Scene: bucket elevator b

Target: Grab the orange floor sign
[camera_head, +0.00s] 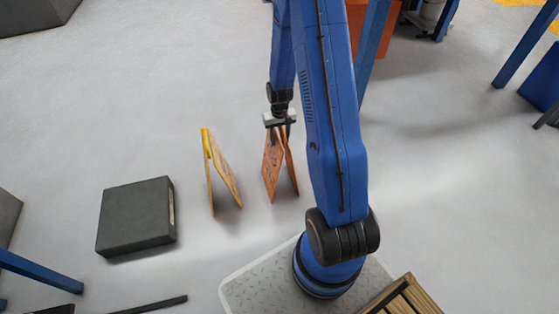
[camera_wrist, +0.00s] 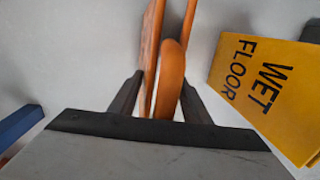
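The orange floor sign (camera_head: 271,168) stands upright on the floor with its two panels spread like an A. My gripper (camera_head: 281,134) is at its top edge, pointing down. In the wrist view, the two dark fingers of my gripper (camera_wrist: 161,82) are apart, one on each side of the orange sign's top (camera_wrist: 172,72). A small gap shows beside the right finger; whether the left finger touches the sign is hard to tell. The sign's lower part is partly out of the wrist view.
A yellow wet floor sign (camera_head: 224,171) stands just left of the orange one; it also shows in the wrist view (camera_wrist: 262,85). A dark grey box (camera_head: 136,216) lies farther left. A wooden pallet (camera_head: 408,297) is at the lower right. The floor behind the signs is clear.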

